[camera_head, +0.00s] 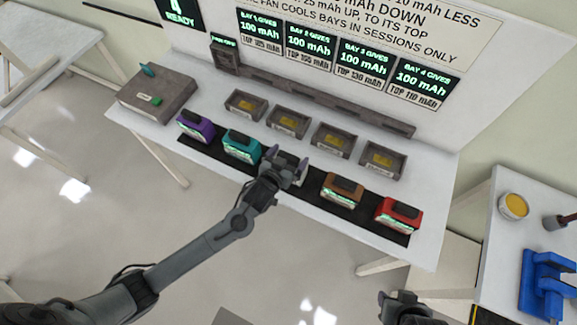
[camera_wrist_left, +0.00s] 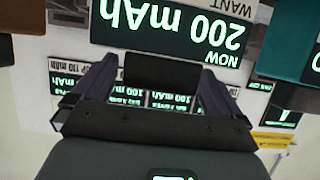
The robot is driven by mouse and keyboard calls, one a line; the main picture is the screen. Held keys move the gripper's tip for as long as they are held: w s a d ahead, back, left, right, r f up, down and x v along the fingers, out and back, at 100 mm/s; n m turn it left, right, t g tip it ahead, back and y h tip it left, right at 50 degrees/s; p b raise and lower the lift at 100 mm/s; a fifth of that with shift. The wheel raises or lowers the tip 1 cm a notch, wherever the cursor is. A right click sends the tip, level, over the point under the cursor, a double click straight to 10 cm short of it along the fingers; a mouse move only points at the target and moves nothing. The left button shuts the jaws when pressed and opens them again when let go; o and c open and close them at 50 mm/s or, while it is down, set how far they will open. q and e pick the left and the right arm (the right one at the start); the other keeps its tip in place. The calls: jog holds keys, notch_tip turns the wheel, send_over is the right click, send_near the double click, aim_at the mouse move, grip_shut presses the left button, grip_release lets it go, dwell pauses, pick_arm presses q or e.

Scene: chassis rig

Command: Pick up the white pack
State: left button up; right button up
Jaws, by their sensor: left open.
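The white pack (camera_head: 288,158) sits in the middle of the row on the black strip, mostly hidden by my left gripper in the head view. In the left wrist view its label (camera_wrist_left: 170,35) reads 200 mAh, upside down, and its dark handle (camera_wrist_left: 162,70) shows close to the fingers. My left gripper (camera_head: 285,164) is open right at the pack, with one finger on each side of the handle; whether they touch it I cannot tell. My right gripper (camera_head: 401,299) is low in the head view, away from the packs, its jaws unclear.
Purple (camera_head: 196,126) and teal (camera_head: 241,146) packs stand left of the white one, brown (camera_head: 342,190) and red (camera_head: 398,214) right. Several grey bays (camera_head: 334,140) line the table behind. A grey box (camera_head: 157,96) is at the left end. A side table with a blue object (camera_head: 545,285) is at right.

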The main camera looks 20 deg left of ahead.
pick_arm(q)
jog(key=shift+w, duration=0.1)
jog(key=c, duration=1.8)
jog(key=shift+c, duration=0.2)
jog(key=shift+r, duration=0.15)
